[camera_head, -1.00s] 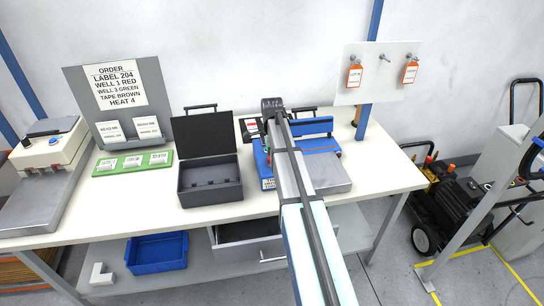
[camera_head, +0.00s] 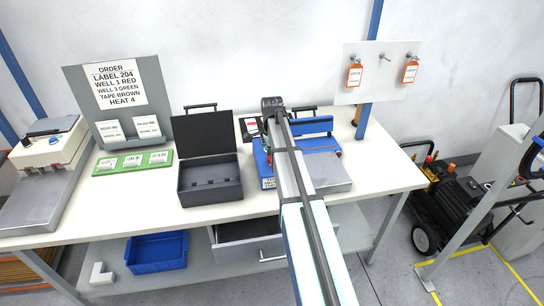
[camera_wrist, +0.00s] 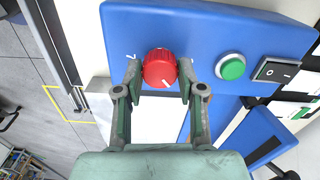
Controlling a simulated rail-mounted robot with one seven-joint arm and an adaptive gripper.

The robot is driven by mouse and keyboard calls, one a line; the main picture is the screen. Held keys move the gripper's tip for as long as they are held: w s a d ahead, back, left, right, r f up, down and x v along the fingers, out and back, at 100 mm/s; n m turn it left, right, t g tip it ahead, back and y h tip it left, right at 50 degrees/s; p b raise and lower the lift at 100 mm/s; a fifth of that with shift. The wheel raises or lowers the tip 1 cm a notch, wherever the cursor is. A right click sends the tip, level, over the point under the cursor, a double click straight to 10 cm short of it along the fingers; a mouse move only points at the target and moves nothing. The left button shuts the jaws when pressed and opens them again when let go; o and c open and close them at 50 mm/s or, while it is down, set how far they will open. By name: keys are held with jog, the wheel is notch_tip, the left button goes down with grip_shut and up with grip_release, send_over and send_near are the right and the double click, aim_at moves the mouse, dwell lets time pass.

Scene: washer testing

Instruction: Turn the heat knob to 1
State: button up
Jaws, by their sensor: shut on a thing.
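The heat knob (camera_wrist: 160,66) is a red round knob on a blue panel (camera_wrist: 205,32) in the wrist view. A short white mark shows on its near face, at the lower right. A small white figure is printed on the panel left of the knob; I cannot read it surely. My gripper (camera_wrist: 160,78) has one finger on each side of the knob and is shut on it. In the head view the blue machine (camera_head: 262,163) stands on the table, and my arm hides the knob and the gripper.
A green button (camera_wrist: 231,67) and a black rocker switch (camera_wrist: 277,70) sit right of the knob. In the head view, an open dark box (camera_head: 210,187) stands left of the machine. The order sheet (camera_head: 114,84) reads HEAT 4. The table's right end (camera_head: 385,172) is clear.

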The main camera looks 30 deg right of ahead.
jog(key=n, duration=0.5)
jog(key=shift+n, duration=2.3)
jog(key=o, duration=1.1)
jog(key=shift+o, duration=0.2)
notch_tip(320, 180, up, 12)
